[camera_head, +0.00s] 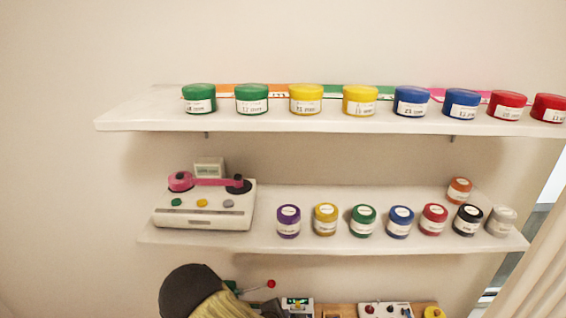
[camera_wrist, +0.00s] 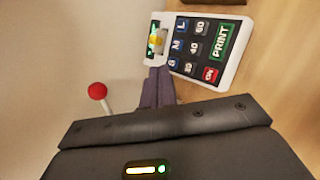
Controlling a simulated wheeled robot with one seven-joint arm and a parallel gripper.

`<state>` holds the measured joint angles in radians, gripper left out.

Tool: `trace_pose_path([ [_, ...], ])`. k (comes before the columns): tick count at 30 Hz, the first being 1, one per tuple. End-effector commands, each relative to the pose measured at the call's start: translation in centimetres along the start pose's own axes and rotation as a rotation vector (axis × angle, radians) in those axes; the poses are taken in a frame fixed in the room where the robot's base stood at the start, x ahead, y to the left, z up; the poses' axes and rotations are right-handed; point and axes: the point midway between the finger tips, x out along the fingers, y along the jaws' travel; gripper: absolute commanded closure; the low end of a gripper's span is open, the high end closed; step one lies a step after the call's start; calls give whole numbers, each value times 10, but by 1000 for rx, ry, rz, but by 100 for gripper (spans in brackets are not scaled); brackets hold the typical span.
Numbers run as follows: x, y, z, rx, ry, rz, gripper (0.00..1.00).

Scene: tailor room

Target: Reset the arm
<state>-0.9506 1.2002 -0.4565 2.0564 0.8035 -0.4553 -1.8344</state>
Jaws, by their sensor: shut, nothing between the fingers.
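My gripper (camera_wrist: 158,75) shows in the wrist view. Its two grey-purple fingers are together with nothing between them, and its dark body fills the bottom of the picture. The fingertips are beside a white keypad device (camera_wrist: 236,62) with S, M, L, number, PRINT and red OK keys. Whether they touch it, I cannot tell. A red ball on a thin lever (camera_wrist: 97,90) stands to the left of the fingers. In the head view the fingers cannot be made out.
The upper shelf (camera_head: 150,112) bears green, yellow, blue and red jars. The lower shelf (camera_head: 270,243) bears a white machine (camera_head: 205,210) with a pink reel and several small jars. Below, a dark rounded thing (camera_head: 188,288) partly hides the worktop. A curtain (camera_head: 540,260) hangs right.

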Motion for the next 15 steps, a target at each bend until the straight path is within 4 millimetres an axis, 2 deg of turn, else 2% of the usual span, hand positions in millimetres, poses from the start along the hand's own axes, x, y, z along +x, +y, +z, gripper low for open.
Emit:
trace_pose_path([
  [5,-10,0,16,205,56,-85,100],
  [15,-56,0,64,764,175,-323,100],
])
